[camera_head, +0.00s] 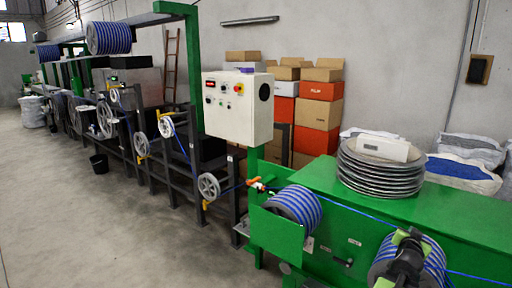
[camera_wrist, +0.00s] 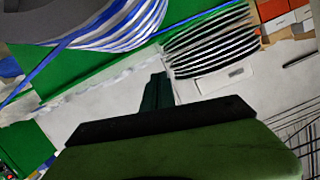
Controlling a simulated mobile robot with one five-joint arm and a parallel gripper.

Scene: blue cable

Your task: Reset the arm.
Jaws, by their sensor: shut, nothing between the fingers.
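My gripper (camera_head: 410,238) is at the lower right of the head view, in front of a blue-and-white cable spool (camera_head: 382,262) on the green machine (camera_head: 460,215). It hides part of that spool. In the wrist view my gripper (camera_wrist: 158,90) shows its dark fingers together, with nothing between them. A large spool wound with blue and white cable (camera_wrist: 125,25) fills the top left of the wrist view. The blue cable (camera_head: 345,212) runs along the front of the green machine. I cannot tell whether my gripper touches the spool or cable.
A stack of grey discs (camera_head: 380,175) with a white box (camera_head: 383,148) sits on the machine top. A second spool (camera_head: 293,208) is to the left. A white control box (camera_head: 238,105) and stacked cartons (camera_head: 318,105) stand behind.

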